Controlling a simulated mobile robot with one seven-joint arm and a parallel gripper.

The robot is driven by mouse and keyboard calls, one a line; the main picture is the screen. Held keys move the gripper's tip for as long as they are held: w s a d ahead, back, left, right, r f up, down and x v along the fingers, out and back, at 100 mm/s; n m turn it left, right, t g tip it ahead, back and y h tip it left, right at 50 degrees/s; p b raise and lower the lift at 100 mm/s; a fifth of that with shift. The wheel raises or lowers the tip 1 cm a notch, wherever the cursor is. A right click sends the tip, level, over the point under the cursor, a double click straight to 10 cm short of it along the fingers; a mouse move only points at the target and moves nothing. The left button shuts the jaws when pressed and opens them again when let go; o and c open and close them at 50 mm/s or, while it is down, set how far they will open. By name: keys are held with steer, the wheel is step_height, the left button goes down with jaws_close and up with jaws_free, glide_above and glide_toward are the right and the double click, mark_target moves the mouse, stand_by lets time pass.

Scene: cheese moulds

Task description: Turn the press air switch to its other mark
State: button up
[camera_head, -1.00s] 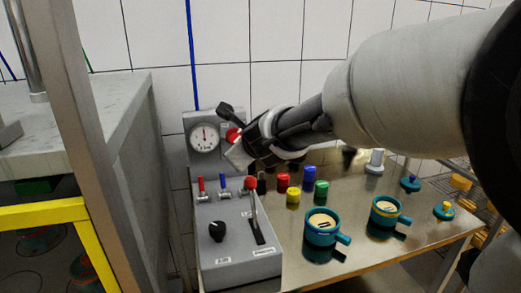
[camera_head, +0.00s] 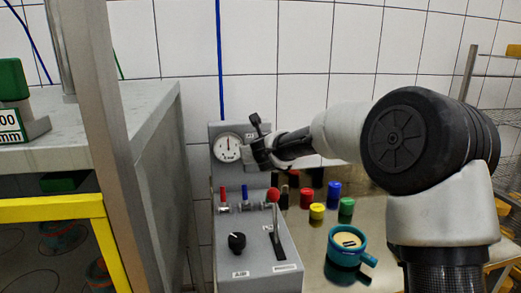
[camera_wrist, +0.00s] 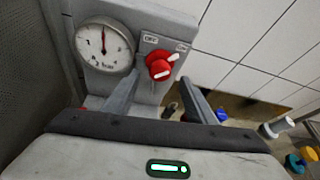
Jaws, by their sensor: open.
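The press air switch (camera_wrist: 159,66) is a red knob with white marks, on the grey panel in the wrist view. An OFF label is at its upper left and an ON label at its upper right. A white mark on the knob slants towards the ON side. My gripper (camera_wrist: 161,82) is open and empty, its fingers spread to the knob's left and right and slightly below it in the picture. I cannot tell whether they reach the knob. In the head view my gripper (camera_head: 256,142) is at the panel and hides the knob.
A round pressure gauge (camera_head: 227,147) is left of the switch. Below it, the grey console (camera_head: 255,262) carries small valves, a black knob (camera_head: 237,242) and a red-topped lever (camera_head: 275,215). Coloured cylinders and a teal mould (camera_head: 346,245) stand on the table to the right.

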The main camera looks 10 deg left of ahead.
steer(key=shift+p+x, duration=0.3)
steer(key=shift+x, duration=1.95)
steer(key=shift+c, duration=0.2)
steer(key=c, duration=1)
